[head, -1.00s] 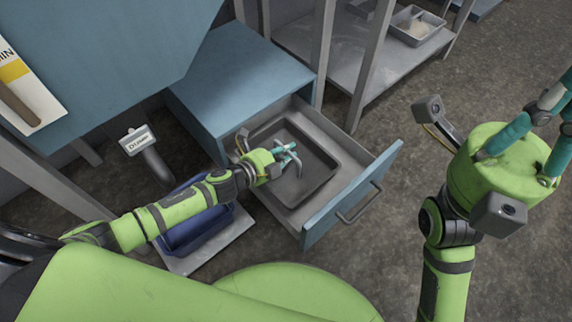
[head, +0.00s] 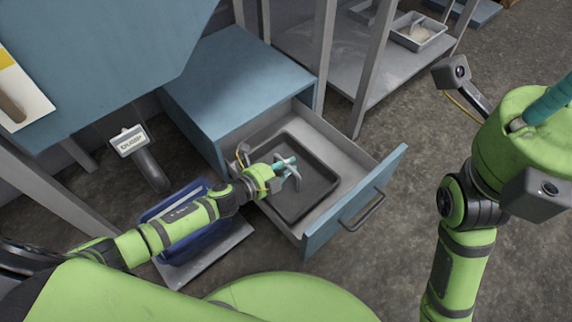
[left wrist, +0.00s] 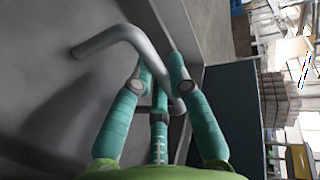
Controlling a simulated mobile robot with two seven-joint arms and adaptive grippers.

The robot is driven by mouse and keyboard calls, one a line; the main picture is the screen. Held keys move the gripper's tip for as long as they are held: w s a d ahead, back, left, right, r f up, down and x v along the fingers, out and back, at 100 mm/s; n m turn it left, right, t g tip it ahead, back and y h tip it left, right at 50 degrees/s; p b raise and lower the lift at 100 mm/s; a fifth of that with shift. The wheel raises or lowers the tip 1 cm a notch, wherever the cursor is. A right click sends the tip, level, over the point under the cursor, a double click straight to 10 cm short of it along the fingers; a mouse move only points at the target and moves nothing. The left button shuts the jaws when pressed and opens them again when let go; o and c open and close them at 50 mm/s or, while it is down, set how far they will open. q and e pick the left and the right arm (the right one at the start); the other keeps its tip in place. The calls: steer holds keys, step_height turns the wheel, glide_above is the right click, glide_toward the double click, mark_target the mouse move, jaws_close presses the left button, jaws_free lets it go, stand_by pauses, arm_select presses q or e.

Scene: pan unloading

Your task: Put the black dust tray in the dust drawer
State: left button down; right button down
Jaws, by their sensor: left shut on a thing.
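The black dust tray (head: 318,172) is inside the outline of the open dust drawer (head: 345,158). Whether it rests flat on the drawer floor is hard to tell. My left gripper (head: 292,173) is over the tray's left part, shut on its grey bent handle. In the left wrist view the teal fingers (left wrist: 162,85) close around the handle bar (left wrist: 112,38). My right gripper (head: 545,106) is raised at the right edge, away from the drawer; its fingertips are cut off.
The blue cabinet (head: 240,85) stands behind the drawer, whose front has a bar handle (head: 363,208). A blue bin (head: 190,240) lies beneath my left forearm. A grey shelf (head: 320,65) with a small tray (head: 418,32) is at the back. Floor right of the drawer is clear.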

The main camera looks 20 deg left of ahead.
arm_select(q)
steer(key=shift+f, duration=0.25)
steer(key=c, duration=1.2)
jaws_free()
steer(key=shift+r, duration=0.15)
